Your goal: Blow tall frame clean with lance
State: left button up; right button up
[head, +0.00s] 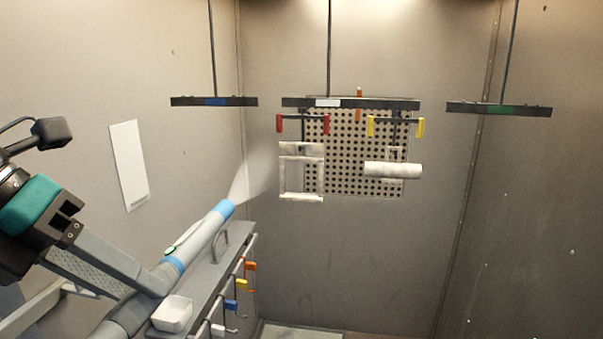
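The tall frame (283,178) is an open, pale rectangular frame, powdery white, hanging below the red-ended hooks of the middle hanging bar. The lance (200,236) is a grey tube with light blue bands. My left gripper (155,279) is shut around the lance at the lower left. The lance slants up to the right, and a pale cone of air (250,178) leaves its tip. The cone fades out just left of the frame; I cannot tell whether it reaches it. The lance tip is clear of the frame. My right gripper is not in view.
A white roller (393,170) hangs below the yellow-ended hooks, right of the frame. A perforated panel (348,160) is on the back wall. Other bars hang at left (214,101) and right (499,108).

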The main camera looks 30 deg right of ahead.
aim_at(200, 223)
pick_arm(q)
jog(key=shift+c, duration=2)
jog(key=shift+w+d, duration=0.1)
jog(key=shift+w, duration=0.05)
jog(key=w+d+p, duration=0.1)
jog(key=w+d, duration=0.1)
jog(key=w, duration=0.1)
jog(key=w+d+p, duration=0.1)
jog(key=w+d, duration=0.1)
jog(key=w, duration=0.1)
jog(key=w+d+p, duration=0.1)
jog(key=w+d, duration=0.1)
jog(key=w, duration=0.1)
jog(key=shift+w+d+r+p, duration=0.1)
jog(key=shift+d+r+p, duration=0.05)
jog(key=shift+d+p, duration=0.2)
jog(key=shift+w+d, duration=0.45)
jog(key=shift+w, duration=0.05)
jog(key=shift+s+d, duration=0.1)
jog(key=shift+d, duration=0.05)
jog(key=s+d+b, duration=0.3)
jog(key=s+d, duration=0.4)
jog(key=d, duration=0.2)
jog(key=shift+d, duration=0.35)
